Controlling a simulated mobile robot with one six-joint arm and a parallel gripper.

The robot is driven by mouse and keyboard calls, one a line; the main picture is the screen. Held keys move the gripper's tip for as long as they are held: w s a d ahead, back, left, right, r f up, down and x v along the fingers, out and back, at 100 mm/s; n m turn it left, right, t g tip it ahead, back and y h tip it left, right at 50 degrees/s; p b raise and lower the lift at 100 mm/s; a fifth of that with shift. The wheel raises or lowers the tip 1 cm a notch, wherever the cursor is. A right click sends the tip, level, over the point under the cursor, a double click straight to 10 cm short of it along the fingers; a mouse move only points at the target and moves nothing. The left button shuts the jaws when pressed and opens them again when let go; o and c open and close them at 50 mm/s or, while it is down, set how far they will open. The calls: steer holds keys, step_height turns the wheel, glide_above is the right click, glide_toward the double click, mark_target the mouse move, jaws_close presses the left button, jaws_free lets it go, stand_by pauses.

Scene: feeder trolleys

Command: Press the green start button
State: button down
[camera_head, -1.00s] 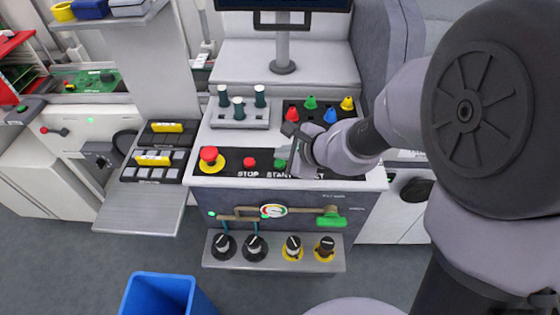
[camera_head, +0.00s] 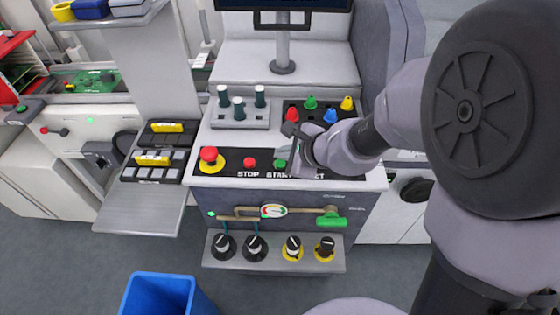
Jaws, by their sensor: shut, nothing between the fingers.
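The green start button (camera_head: 280,164) sits on the black control strip (camera_head: 226,172) at the front of the machine top, above the "START" lettering. Its right part is close to or hidden by my gripper (camera_head: 291,168). My gripper is shut and empty, pointing down just right of the button. I cannot tell whether it touches the button or the panel. The red stop button (camera_head: 250,162) is to the left. The strip's right part, with its lettering, is partly covered by my gripper and arm.
A red mushroom button (camera_head: 209,155) on a yellow base is farther left. Behind the strip are dark-green pegs in a grey block (camera_head: 241,120) and coloured cones in a black tray (camera_head: 318,103). A pipe with a gauge (camera_head: 273,211) and green handle (camera_head: 331,219) runs below.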

steer(key=shift+f, duration=0.1)
steer(key=shift+f+b, duration=0.35)
steer(key=shift+b, duration=0.25)
